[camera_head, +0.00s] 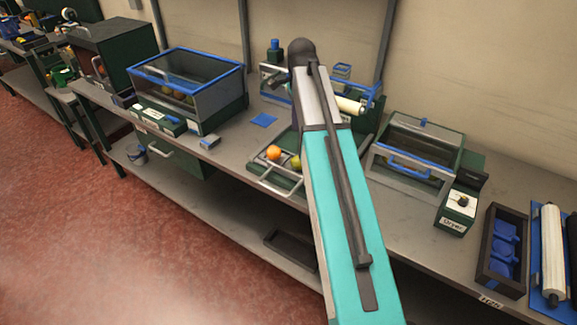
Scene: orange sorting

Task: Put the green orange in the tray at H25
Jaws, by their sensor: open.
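A green orange (296,162) lies in a metal-framed tray (262,178) on the bench, partly hidden by my arm. An orange-coloured orange (273,152) lies just left of it. A dark tray (490,270) with blue pieces inside stands at the right; a small label (490,301) on the bench edge before it seems to read H25. My teal arm reaches up across the middle of the picture, and my gripper is hidden behind it.
A blue-rimmed clear box (190,80) with fruit inside stands left. A clear-lidded box (415,155) and a unit labelled Dryer (458,208) stand between the arm and the dark tray. A white roller (552,250) lies on a blue base at far right.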

